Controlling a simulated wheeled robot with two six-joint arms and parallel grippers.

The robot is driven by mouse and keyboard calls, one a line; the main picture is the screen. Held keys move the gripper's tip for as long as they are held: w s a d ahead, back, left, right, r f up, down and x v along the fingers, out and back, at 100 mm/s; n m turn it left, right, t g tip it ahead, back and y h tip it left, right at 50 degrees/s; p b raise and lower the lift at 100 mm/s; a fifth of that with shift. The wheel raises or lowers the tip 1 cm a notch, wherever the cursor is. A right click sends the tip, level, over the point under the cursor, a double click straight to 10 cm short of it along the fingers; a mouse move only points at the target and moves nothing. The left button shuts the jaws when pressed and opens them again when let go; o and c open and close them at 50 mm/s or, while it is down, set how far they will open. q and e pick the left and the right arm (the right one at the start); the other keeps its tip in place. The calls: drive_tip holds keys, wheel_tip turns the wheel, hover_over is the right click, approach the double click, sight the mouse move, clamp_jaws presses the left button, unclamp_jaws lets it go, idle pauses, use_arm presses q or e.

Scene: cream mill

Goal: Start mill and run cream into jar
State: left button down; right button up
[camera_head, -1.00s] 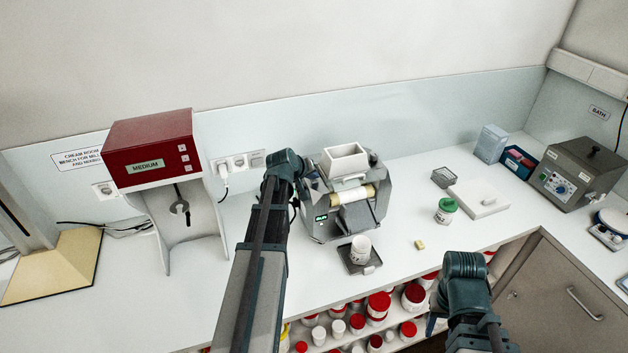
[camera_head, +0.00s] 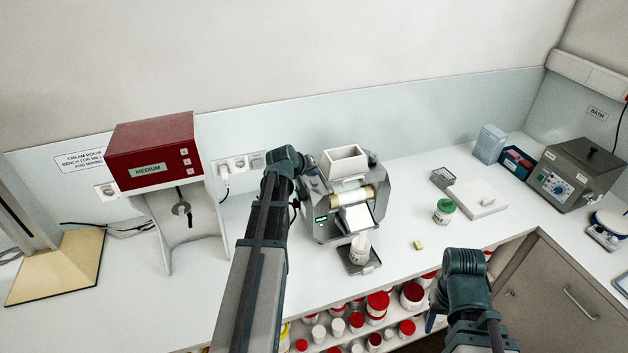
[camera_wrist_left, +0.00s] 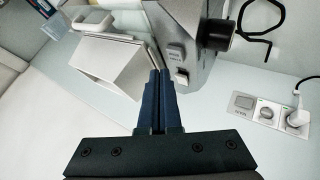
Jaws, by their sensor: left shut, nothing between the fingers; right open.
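The grey mill (camera_head: 378,196) stands on the bench with a white hopper (camera_head: 345,163) on top and cream-coloured rollers (camera_head: 352,195) below it. A white sheet-like surface (camera_head: 357,218) shows under the rollers; I cannot tell cream from apron there. The white jar (camera_head: 358,250) stands upright on a small dark plate (camera_head: 372,267) below it, its mouth partly hidden. My left gripper (camera_head: 311,181) is shut and empty at the mill's left side. In the left wrist view its tips (camera_wrist_left: 161,74) are close to two labelled buttons (camera_wrist_left: 176,53). My right gripper's fingers are hidden in the head view.
A red-topped machine (camera_head: 150,150) stands left of the mill. Red-lidded jars (camera_head: 378,302) fill the shelf below. The bench is clear in front of the left machine.

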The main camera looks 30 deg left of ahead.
sight(313, 183)
use_arm(q)
drive_tip(key=shift+r+p, duration=2.05)
drive_tip(key=shift+r, duration=0.25)
drive_tip(key=shift+f, duration=0.1)
drive_tip(key=s+d+f+m+g+h+b, duration=0.1)
drive_tip(key=s+d+f+m+g+b, duration=0.15)
drive_tip(key=d+f+b, duration=0.6)
drive_tip(key=s+d+f+m+g+h+b, duration=0.1)
drive_tip(key=s+d+f+m+g, duration=0.25)
drive_tip(key=d, duration=0.95)
drive_tip(key=s+d+f+m+g+y+b, duration=0.1)
drive_tip(key=s+d+f+m+b, duration=0.2)
drive_tip(key=s, duration=0.7)
drive_tip(key=s+d+f+m+g+y+b, duration=0.2)
drive_tip(key=s+d+f+m+b, duration=0.2)
drive_tip(key=s+d+f+b, duration=0.4)
drive_tip(key=s+d+f, duration=0.2)
drive_tip(key=d+f, duration=0.2)
drive_tip(key=shift+s+d+g, duration=0.15)
drive_tip(key=shift+g, duration=0.15)
